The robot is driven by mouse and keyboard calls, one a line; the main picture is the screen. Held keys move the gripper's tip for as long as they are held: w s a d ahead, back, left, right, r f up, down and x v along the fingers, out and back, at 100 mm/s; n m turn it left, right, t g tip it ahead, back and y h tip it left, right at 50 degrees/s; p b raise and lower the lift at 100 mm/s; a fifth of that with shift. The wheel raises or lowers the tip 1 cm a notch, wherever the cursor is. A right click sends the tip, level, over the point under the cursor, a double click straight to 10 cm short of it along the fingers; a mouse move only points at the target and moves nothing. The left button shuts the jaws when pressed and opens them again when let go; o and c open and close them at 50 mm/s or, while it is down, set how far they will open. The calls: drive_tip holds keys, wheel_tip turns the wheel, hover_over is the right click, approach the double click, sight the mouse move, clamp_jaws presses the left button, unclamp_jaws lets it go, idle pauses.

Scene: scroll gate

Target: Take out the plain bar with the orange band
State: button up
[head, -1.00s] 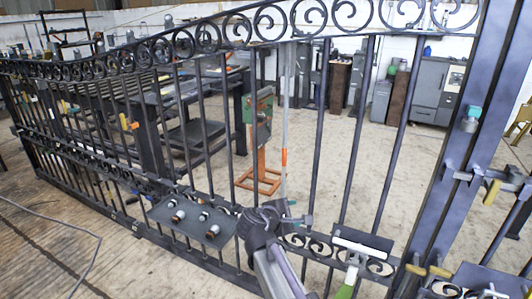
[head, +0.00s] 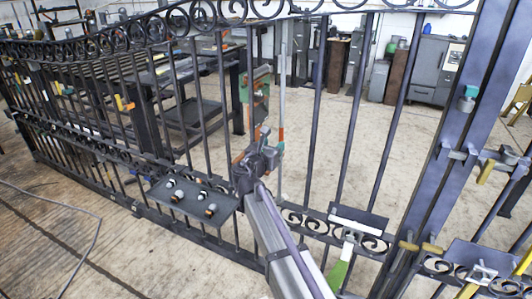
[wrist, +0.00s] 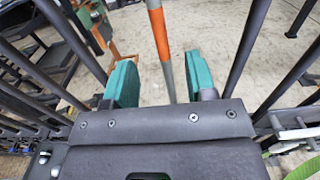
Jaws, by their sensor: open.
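The plain bar (head: 282,95) is thin, light grey and upright among the dark gate bars. Its orange band (head: 281,134) shows just right of my gripper (head: 267,143) in the head view. In the wrist view the orange band (wrist: 159,35) is near the top middle, and the grey bar (wrist: 168,82) runs down to my gripper's body. My gripper (wrist: 160,84) is open, with one teal finger on each side of the bar in the picture and a gap to both. I cannot tell how deep the bar sits between them. The bar's lower end is hidden.
Dark gate bars (head: 315,110) stand on both sides of my gripper. A dark tray with several round pieces (head: 177,205) hangs left of my arm. A plate with a green-handled tool (head: 340,272) is to the right. A green and orange stand (head: 259,90) is behind the gate.

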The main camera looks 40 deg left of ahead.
sight(280, 133)
drive_tip(key=x, duration=0.7)
drive_tip(key=shift+w, duration=0.2)
clamp_jaws()
idle(0.5)
drive_tip(key=shift+r, duration=0.15)
drive_tip(key=shift+r+p, duration=0.6)
drive_tip(key=shift+p, duration=0.2)
drive_tip(key=shift+v, duration=1.85)
